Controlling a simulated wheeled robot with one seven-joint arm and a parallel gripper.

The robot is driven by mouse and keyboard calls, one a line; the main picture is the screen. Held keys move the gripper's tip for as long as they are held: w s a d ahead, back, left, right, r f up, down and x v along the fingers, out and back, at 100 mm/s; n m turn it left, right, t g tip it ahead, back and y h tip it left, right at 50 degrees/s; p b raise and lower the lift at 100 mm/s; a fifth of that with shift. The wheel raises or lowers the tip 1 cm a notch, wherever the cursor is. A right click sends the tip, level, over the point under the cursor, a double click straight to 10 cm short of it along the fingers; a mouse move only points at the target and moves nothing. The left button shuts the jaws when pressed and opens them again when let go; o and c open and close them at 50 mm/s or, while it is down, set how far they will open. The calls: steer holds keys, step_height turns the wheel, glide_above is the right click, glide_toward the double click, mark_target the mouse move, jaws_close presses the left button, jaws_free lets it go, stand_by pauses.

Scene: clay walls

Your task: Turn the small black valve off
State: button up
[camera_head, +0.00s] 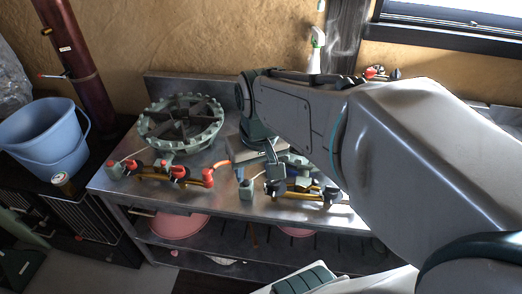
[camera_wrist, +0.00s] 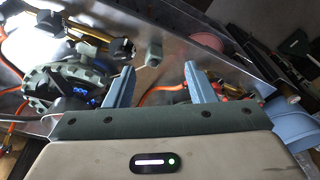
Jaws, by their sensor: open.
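A brass pipe assembly with small black valve parts (camera_head: 328,192) lies on the metal bench near its front edge, right of centre in the head view. In the wrist view the brass pipe (camera_wrist: 88,31) and a black valve part (camera_wrist: 122,47) show at upper left, beyond the left finger. I cannot tell which black part is the small valve. My gripper (camera_head: 273,163) is above the bench, close to this assembly and partly hidden by my arm. In the wrist view my gripper (camera_wrist: 159,68) is open, with nothing between its fingers.
A second pipe assembly with red handles (camera_head: 180,173) lies at left on the metal bench (camera_head: 232,205). A large toothed wheel (camera_head: 181,124) lies behind it. A blue bucket (camera_head: 45,140) and a can (camera_head: 63,183) stand left of the bench. A spray bottle (camera_head: 315,52) stands at the back.

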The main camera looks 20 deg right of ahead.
steer(key=m+g+b, duration=0.2)
steer(key=b, duration=0.5)
glide_above(275, 183)
steer(key=d, duration=0.1)
step_height(275, 183, down, 6)
steer(key=shift+y, duration=0.3)
steer(key=f, duration=0.4)
steer(key=f+b, duration=0.1)
steer(key=f, duration=0.8)
steer(key=shift+w+a+f+b, duration=0.15)
steer(key=shift+w+a+b, duration=0.1)
steer(key=shift+b, duration=0.1)
steer(key=c, duration=0.9)
